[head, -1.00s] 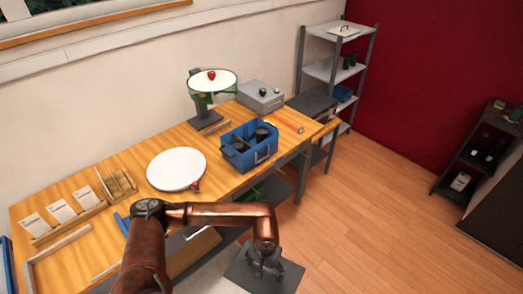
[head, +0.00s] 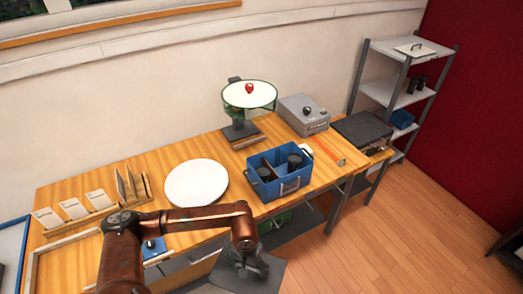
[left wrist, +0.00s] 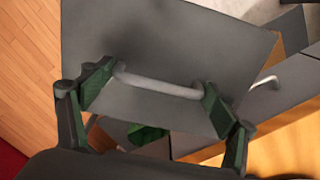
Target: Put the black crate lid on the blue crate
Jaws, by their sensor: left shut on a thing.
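The blue crate (head: 268,193) stands on the wooden workbench in the head view, right of the middle, open at the top. It has a divider and dark cylindrical things inside. My left gripper (head: 247,266) is low in front of the bench, nearer to me than the crate and below it in the picture. It is shut on the handle of the black crate lid (head: 268,277), a dark flat plate partly hidden by the gripper. In the left wrist view, the lid (left wrist: 165,40) has a grey bar handle (left wrist: 155,85) spanning between the fingers. My right gripper is not in view.
A white round disc (head: 196,182) lies left of the crate. A stand with a round white top (head: 250,94) and a grey box (head: 303,114) are behind it. An orange strip (head: 326,150) lies to its right. The bench edge and drawers lie between lid and crate.

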